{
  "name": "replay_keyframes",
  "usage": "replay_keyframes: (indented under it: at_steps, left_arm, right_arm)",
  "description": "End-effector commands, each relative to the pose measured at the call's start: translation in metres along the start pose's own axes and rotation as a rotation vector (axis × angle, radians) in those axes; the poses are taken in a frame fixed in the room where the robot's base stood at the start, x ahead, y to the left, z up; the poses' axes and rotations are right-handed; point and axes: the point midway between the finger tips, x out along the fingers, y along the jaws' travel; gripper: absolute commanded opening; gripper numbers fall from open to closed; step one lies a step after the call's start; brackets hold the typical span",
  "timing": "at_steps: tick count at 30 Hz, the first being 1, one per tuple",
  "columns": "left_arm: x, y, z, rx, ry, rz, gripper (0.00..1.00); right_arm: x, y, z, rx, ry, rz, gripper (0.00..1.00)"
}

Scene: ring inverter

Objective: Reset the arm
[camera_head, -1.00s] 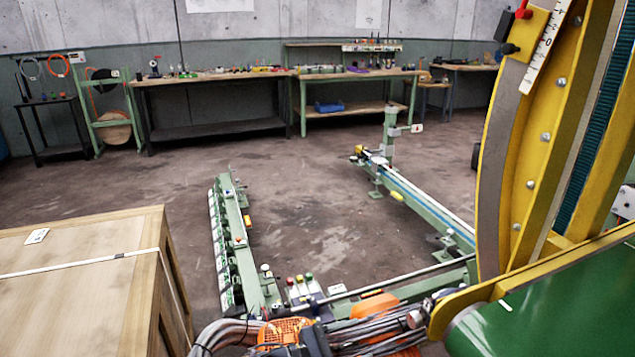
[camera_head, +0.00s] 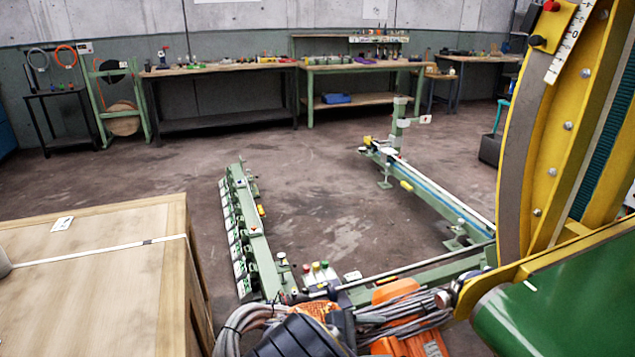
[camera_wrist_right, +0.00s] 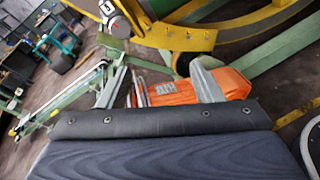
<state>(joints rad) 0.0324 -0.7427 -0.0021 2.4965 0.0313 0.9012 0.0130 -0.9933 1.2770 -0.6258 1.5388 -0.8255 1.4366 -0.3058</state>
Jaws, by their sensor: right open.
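The task names no object, only the arm. In the right wrist view, my right gripper (camera_wrist_right: 160,88) shows two grey fingers spread wide apart, with nothing held between them. Behind the gap lies an orange motor-like part (camera_wrist_right: 170,92) of the machine; whether a finger touches it I cannot tell. In the head view, a dark ribbed part at the bottom middle looks like my right wrist, above grey cables (camera_head: 245,322); its fingers are not clearly seen there. My left gripper is not in view.
A yellow and green ring machine (camera_head: 515,150) stands close on the right. A green frame (camera_head: 258,250) with rails extends ahead. A wooden crate (camera_head: 95,290) fills the lower left. Workbenches (camera_head: 225,85) line the back wall. The floor between (camera_head: 310,215) is clear.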

Motion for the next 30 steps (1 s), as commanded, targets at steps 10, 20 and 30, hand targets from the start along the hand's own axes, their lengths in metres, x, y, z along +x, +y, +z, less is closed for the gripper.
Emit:
replay_keyframes:
  at_steps: [10,20,30]
  left_arm:
    - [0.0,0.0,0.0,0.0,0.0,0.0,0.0]
    - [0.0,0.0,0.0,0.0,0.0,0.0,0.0]
    - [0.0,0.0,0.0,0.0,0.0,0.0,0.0]
  right_arm:
    - [0.045,-0.041,0.036,0.142,0.276,-0.41,0.6]
    - [0.055,-0.104,0.103,0.513,0.694,-0.96,0.6]
    - [0.032,-0.149,0.175,1.025,1.023,-1.286,0.6]
